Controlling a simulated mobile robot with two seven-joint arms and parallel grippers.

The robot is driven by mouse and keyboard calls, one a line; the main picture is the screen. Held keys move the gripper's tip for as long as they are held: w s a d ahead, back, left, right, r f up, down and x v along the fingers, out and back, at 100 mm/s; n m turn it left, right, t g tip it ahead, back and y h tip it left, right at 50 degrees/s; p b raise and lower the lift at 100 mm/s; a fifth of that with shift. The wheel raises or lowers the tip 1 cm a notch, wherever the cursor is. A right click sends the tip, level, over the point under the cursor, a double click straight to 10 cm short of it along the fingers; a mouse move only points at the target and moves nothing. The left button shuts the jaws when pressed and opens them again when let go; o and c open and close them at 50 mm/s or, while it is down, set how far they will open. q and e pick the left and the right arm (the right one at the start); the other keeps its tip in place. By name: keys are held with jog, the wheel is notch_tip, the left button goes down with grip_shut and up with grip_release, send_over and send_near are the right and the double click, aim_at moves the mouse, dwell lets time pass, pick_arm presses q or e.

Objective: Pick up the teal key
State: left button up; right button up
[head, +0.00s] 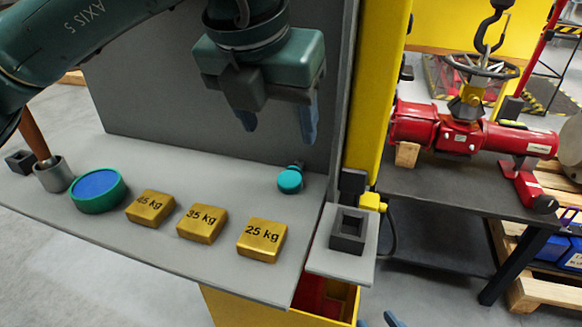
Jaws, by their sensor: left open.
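The teal key (290,180) lies on the grey shelf (225,255), near the back panel and right of the yellow weights. It has a round teal head and a darker, narrow part behind. My left gripper (279,126) hangs above the key with its fingers apart, pointing down. Nothing is between the fingers, and a clear gap shows between them and the key. At the bottom edge, small blue tips (378,321) look like my right gripper, mostly cut off.
Yellow weights marked 45 kg (151,207), 35 kg (202,224) and 25 kg (262,240) stand in front of the key. A green-rimmed blue disc (98,190) lies left. A dark square socket (348,230) stands right, beside a yellow post (378,90). A red valve actuator (460,135) is farther right.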

pick_arm(q)
send_over(289, 179)
jog(key=s, duration=0.3)
jog(key=f, duration=0.6)
jog(key=shift+w+a, duration=0.25)
jog(key=shift+a, duration=0.05)
jog(key=shift+x, duration=2.6)
jog(key=shift+a, duration=0.2)
jog(key=shift+c, duration=0.4)
jog(key=c, duration=1)
jog(key=shift+r, duration=0.1)
